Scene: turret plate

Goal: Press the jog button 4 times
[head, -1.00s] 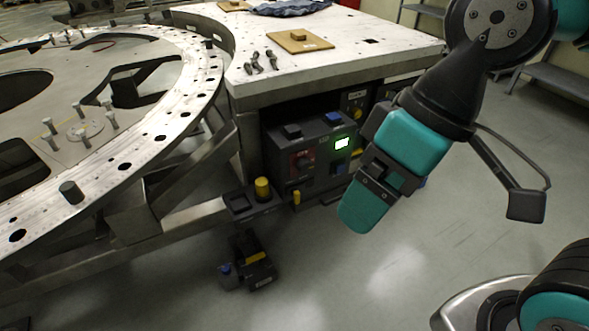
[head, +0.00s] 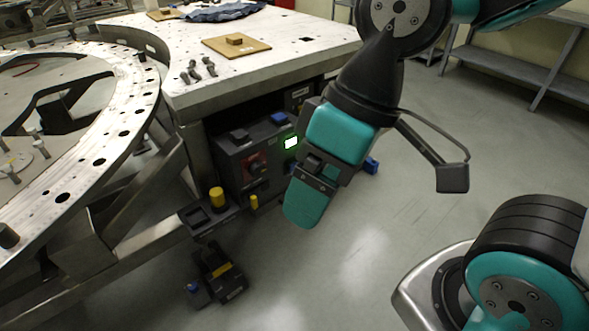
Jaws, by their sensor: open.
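My gripper (head: 305,203), teal with a dark wrist, hangs tilted down in front of the right side of a dark control cabinet (head: 232,158) under the table. I see it mostly side-on; it appears empty. A squat yellow button (head: 217,198) stands on a small dark box (head: 196,222) left of my gripper and apart from it. A smaller yellow knob (head: 254,202) sits low by the cabinet. The cabinet also has a red control (head: 254,166), a blue part (head: 279,118) and a lit green-white screen (head: 291,143). No readable label shows which control is the jog button.
The steel table (head: 265,55) holds several small tools (head: 199,70) and a wooden board (head: 222,50). A large perforated ring plate (head: 120,105) stands at left. A dark device (head: 230,285) with a blue cap lies on the floor below the box.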

